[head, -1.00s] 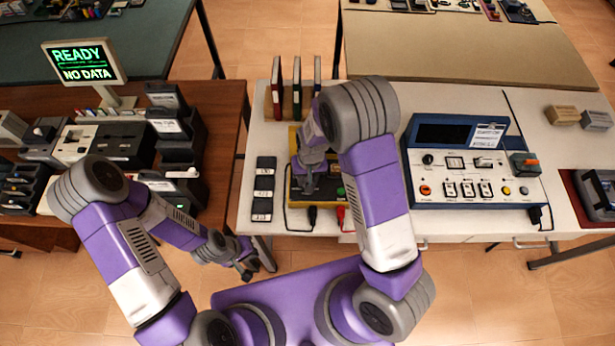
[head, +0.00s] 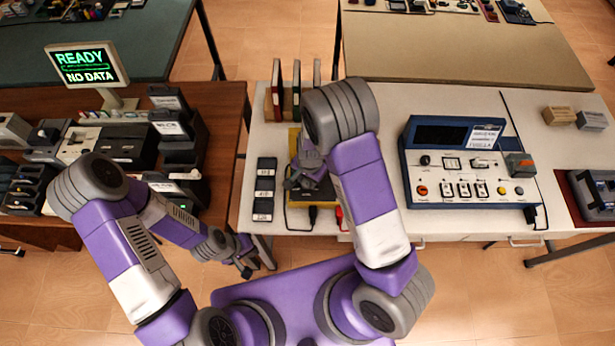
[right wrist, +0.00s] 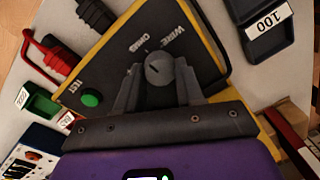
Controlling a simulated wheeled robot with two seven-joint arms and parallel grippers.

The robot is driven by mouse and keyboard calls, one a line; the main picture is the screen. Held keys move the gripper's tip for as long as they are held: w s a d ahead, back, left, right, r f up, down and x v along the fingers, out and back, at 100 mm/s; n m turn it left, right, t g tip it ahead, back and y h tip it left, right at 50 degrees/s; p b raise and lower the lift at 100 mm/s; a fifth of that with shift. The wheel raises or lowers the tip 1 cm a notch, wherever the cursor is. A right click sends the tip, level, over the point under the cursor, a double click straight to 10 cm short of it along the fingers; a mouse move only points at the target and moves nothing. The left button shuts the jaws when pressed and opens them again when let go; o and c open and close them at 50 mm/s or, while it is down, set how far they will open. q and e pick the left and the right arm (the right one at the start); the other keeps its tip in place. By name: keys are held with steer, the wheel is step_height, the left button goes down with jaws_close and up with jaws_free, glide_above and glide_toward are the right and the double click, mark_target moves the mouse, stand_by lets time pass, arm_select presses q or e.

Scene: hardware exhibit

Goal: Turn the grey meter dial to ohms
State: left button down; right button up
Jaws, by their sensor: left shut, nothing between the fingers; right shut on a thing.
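The yellow-edged meter (head: 293,197) lies on the white table, partly hidden behind my right arm in the head view. In the right wrist view its dark face (right wrist: 100,72) carries the labels OHMS and WIRE, a TEST label and a green button. The grey dial (right wrist: 159,68) sits between the fingers of my right gripper (right wrist: 157,84), which is shut on it. The dial's mark looks to be near the OHMS side, but its exact setting is hard to tell. My left gripper (head: 246,268) is shut and empty, low beside the table edge.
Small dark trays (head: 264,190) stand left of the meter, binders (head: 296,90) behind it. A blue bench instrument (head: 468,162) stands to the right. A READY screen (head: 87,64) is on the brown table.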

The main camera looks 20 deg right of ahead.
mark_target(309, 183)
steer(key=shift+m, duration=0.5)
steer(key=o, duration=1)
step_height(309, 183, up, 8)
steer(key=shift+s+d+f+p, duration=0.15)
steer(key=shift+f+p, duration=0.05)
steer(key=shift+p, duration=0.65)
steer(key=shift+s, duration=0.1)
